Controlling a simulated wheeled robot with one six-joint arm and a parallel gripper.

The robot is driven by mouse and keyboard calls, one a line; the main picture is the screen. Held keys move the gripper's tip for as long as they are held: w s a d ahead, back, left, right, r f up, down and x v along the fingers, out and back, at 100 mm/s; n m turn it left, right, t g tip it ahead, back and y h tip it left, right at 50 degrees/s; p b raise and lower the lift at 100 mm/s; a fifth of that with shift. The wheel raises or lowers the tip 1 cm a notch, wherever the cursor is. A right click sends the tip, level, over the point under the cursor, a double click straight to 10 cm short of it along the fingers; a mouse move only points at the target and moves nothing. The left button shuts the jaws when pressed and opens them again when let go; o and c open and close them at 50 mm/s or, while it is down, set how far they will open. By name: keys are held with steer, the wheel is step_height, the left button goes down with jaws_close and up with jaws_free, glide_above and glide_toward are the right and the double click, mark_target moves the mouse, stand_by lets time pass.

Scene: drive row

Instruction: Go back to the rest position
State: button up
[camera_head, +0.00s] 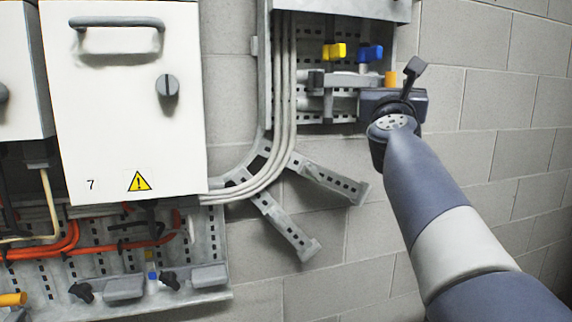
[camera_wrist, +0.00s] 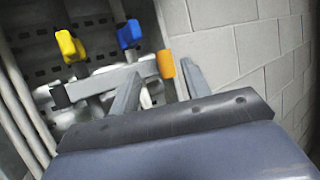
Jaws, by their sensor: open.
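My gripper (camera_head: 393,92) is at the end of my arm, in front of the valve panel at upper right. In the wrist view my gripper (camera_wrist: 163,84) is open, with its two grey fingers apart. An orange handle (camera_wrist: 166,64) shows between and just beyond the fingertips; it also shows in the head view (camera_head: 390,78). I cannot tell whether the fingers touch it. The gripper body hides part of the pipework below. A yellow handle (camera_head: 334,52) and a blue handle (camera_head: 370,54) are to the left of the orange one.
A white cabinet (camera_head: 120,110) numbered 7, with a handle and knob, stands at left. Grey conduits (camera_head: 283,90) and metal brackets (camera_head: 318,180) run between it and the valve panel. Orange cables (camera_head: 65,240) lie lower left. The block wall (camera_head: 510,90) at right is bare.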

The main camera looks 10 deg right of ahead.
mark_target(389, 73)
steer(key=p+x, duration=0.3)
steer(key=x, duration=0.6)
steer(key=shift+r, duration=0.1)
steer(key=shift+s, duration=0.35)
steer(key=shift+a, duration=0.15)
